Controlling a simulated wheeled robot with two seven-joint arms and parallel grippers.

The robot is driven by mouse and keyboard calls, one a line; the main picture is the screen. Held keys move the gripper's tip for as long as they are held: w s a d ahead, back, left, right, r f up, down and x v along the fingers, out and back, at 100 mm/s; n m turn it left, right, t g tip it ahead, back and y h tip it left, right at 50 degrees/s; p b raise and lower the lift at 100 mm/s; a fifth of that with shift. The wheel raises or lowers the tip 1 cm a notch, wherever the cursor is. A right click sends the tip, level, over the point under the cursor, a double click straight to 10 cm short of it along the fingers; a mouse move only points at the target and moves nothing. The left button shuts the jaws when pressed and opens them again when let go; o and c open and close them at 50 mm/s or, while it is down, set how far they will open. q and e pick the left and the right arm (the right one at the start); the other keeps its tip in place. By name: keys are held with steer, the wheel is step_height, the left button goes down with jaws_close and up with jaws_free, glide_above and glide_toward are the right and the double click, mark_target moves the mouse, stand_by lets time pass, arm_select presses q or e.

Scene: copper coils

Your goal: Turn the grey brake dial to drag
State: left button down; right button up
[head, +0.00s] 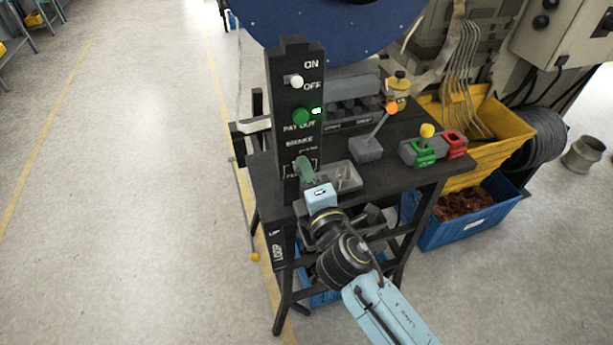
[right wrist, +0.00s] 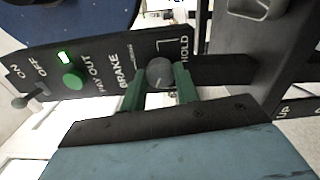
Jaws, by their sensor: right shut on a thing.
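The grey brake dial (right wrist: 160,73) sits on the black control panel (right wrist: 105,62), between the words BRAKE and HOLD, in the right wrist view. My right gripper (right wrist: 160,88) has its green fingers on either side of the dial and is shut on it. A pale mark shows on the dial's face; I cannot tell exactly which label it points to. In the head view my right gripper (head: 304,170) reaches the lower part of the panel (head: 285,75) and hides the dial. My left gripper is in neither view.
A lever with an orange knob (head: 391,107) and green and red clamps stand on the black table (head: 385,180). A yellow crate (head: 510,125) and a blue crate (head: 430,236) are at right.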

steer(key=m+p, duration=0.1)
steer(key=m, duration=1.1)
steer(key=shift+m, duration=0.3)
stand_by(0.4)
steer(key=o, duration=1)
steer(key=shift+c, duration=0.2)
steer(key=shift+s, duration=0.1)
